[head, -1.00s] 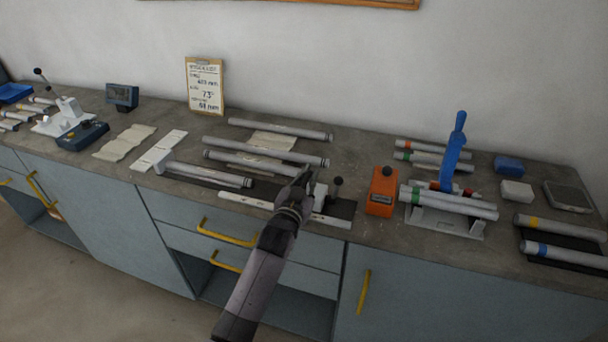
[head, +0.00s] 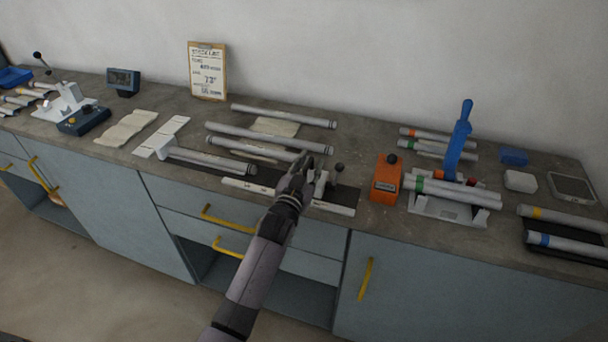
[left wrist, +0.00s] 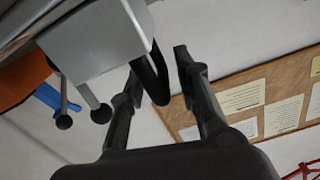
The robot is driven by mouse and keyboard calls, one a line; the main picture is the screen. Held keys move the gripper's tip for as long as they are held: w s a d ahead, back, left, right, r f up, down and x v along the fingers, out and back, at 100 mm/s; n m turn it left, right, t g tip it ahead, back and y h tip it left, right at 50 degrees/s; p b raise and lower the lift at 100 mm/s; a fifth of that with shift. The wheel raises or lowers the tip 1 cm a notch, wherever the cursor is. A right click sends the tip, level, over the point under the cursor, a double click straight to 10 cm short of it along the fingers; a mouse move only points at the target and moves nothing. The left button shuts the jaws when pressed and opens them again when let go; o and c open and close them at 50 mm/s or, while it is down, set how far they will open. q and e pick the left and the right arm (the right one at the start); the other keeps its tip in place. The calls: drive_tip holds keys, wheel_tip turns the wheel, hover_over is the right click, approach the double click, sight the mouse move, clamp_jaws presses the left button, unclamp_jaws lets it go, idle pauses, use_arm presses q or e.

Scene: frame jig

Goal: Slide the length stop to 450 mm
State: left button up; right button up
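The length stop (head: 320,186) is a small pale block with a dark ball knob (head: 339,168), standing at the right part of the dark jig rail on the bench. A white scale strip (head: 333,208) runs along the rail's front. My left gripper (head: 304,162) is just left of the stop. In the left wrist view its two fingers (left wrist: 156,65) are apart, with a grey block (left wrist: 95,40), probably the stop, beside the left finger. A black curved piece shows between the fingers; I cannot tell whether anything touches. My right gripper is not in view.
Grey tubes (head: 265,133) lie behind and left of the stop. An orange device (head: 387,180) stands to its right, then a blue-handled tool (head: 460,142) with tubes. A clipboard (head: 207,72) leans on the wall. Yellow-handled drawers are below the bench edge.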

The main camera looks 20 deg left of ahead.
use_arm(q)
drive_tip(key=s, duration=1.1)
drive_tip(key=shift+s+a, duration=0.2)
drive_tip(key=shift+s, duration=0.05)
